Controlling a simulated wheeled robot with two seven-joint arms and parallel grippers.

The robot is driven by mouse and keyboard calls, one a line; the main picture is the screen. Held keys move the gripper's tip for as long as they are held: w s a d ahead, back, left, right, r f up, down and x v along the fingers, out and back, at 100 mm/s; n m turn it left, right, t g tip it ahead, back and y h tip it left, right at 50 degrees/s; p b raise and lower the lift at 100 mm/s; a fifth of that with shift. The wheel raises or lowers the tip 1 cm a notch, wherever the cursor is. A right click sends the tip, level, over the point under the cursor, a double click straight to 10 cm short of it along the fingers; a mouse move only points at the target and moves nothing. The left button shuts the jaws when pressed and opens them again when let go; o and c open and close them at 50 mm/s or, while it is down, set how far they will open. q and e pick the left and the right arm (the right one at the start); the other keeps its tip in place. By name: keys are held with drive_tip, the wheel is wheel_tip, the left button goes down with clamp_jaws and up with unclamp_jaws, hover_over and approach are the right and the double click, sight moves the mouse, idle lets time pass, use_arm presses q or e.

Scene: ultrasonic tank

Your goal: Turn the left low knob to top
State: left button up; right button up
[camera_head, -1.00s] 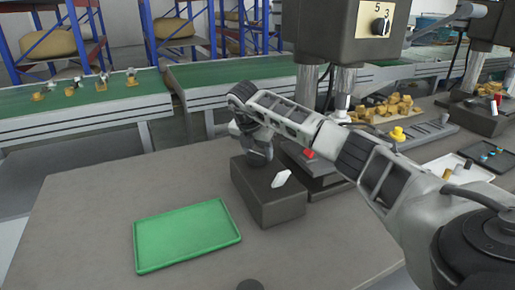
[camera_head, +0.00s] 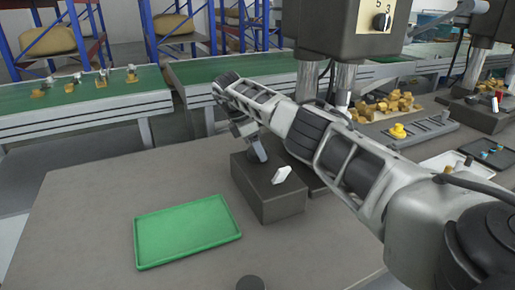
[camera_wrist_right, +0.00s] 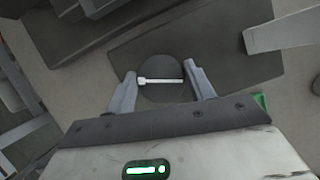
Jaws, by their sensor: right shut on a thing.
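The dark box (camera_head: 268,205) stands on the table, with a white lever-like piece (camera_head: 282,175) on its top. In the right wrist view a round dark knob (camera_wrist_right: 160,92) carries a white pointer line, which lies almost level in the picture with its thicker end at left. My right gripper (camera_wrist_right: 163,86) has one finger on each side of this knob and is shut on it. In the head view my right gripper (camera_head: 259,157) reaches down onto the box's far left part, and the knob is hidden there. My left gripper is not in view.
A green tray (camera_head: 187,232) lies on the table left of the box. A machine (camera_head: 340,30) with a numbered dial stands behind my right arm. Yellow parts (camera_head: 398,130) lie at the right. Green conveyors (camera_head: 75,98) run along the back. The table's left front is clear.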

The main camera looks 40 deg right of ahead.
use_arm(q)
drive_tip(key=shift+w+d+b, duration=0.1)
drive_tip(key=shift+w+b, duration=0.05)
drive_tip(key=shift+b, duration=0.15)
use_arm(e)
drive_tip(key=shift+r+m, duration=0.1)
drive_tip(key=shift+m, duration=0.5)
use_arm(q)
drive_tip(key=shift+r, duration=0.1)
use_arm(e)
drive_tip(key=shift+m+g, duration=0.3)
drive_tip(key=o, duration=1)
drive_tip(key=shift+c, duration=0.2)
use_arm(q)
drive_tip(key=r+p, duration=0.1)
drive_tip(key=p, duration=0.1)
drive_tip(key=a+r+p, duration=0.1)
drive_tip(key=p, duration=0.2)
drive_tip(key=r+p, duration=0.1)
drive_tip(key=p, duration=0.2)
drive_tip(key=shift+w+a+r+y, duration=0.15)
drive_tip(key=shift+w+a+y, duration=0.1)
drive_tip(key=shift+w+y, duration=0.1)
use_arm(e)
drive_tip(key=v, duration=1.2)
drive_tip(key=shift+d, duration=0.25)
